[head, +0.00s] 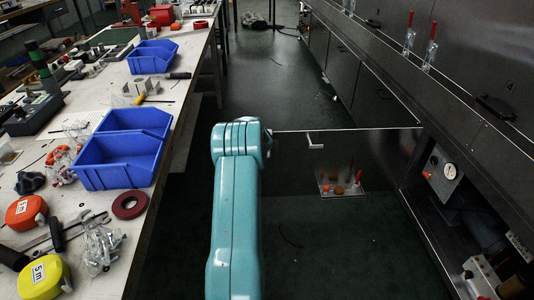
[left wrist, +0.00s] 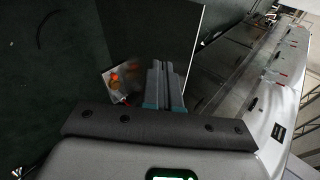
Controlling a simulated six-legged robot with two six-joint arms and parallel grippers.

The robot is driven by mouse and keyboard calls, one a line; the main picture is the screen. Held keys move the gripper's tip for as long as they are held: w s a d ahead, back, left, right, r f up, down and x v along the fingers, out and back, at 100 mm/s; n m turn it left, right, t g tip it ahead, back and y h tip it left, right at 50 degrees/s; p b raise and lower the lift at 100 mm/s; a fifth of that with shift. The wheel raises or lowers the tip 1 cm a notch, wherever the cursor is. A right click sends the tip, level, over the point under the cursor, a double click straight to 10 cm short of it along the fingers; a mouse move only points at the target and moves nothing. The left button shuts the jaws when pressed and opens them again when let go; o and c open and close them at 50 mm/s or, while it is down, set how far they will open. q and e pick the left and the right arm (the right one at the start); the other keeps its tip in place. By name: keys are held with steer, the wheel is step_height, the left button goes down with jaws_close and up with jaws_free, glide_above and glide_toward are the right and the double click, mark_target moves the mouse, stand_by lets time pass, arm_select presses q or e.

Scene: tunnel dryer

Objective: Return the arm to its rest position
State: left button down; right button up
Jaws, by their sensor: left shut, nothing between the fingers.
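My left gripper (left wrist: 165,68) shows in the left wrist view with its two grey fingers together and nothing between them. It points past a dark open panel. In the head view a teal link of one of my arms rises from the bottom middle, and no gripper can be seen there. My right gripper is in neither view.
The dark panel (head: 385,150) stands open across the aisle from the machine (head: 455,60) at right. A small plate with orange pieces (head: 341,190) shows by it. A workbench (head: 95,215) with blue bins (head: 122,160) runs along the left. The aisle floor beyond is mostly clear.

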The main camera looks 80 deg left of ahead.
arm_select(q)
steer(key=w+d+f+n+h, duration=0.15)
steer(key=w+d+f, duration=0.45)
steer(key=d, duration=0.6)
steer(key=w+d+f+n+h, duration=0.1)
steer(key=w+d+f+h, duration=0.3)
steer(key=d, duration=0.8)
steer(key=w+d+f+n+h, duration=0.1)
steer(key=w+d+f+h, duration=0.1)
steer(key=w+d+f, duration=0.75)
steer(key=s+d+n+h, duration=0.1)
steer(key=s+d, duration=0.2)
steer(key=d, duration=0.8)
steer(key=s+d+n+h, duration=0.1)
steer(key=s+d+h, duration=0.1)
steer(key=d, duration=0.9)
steer(key=s+d+r+n+g+h+p, duration=0.1)
steer(key=s+d+r+g+h+p, duration=0.15)
steer(key=s+d, duration=1.05)
step_height(320, 180, up, 22)
steer(key=w+d+p, duration=0.1)
steer(key=w+p, duration=0.1)
steer(key=p, duration=2)
steer(key=shift+d+r+g, duration=0.25)
steer(key=shift+d+g, duration=0.05)
steer(key=shift+g, duration=0.05)
steer(key=shift+f, duration=0.1)
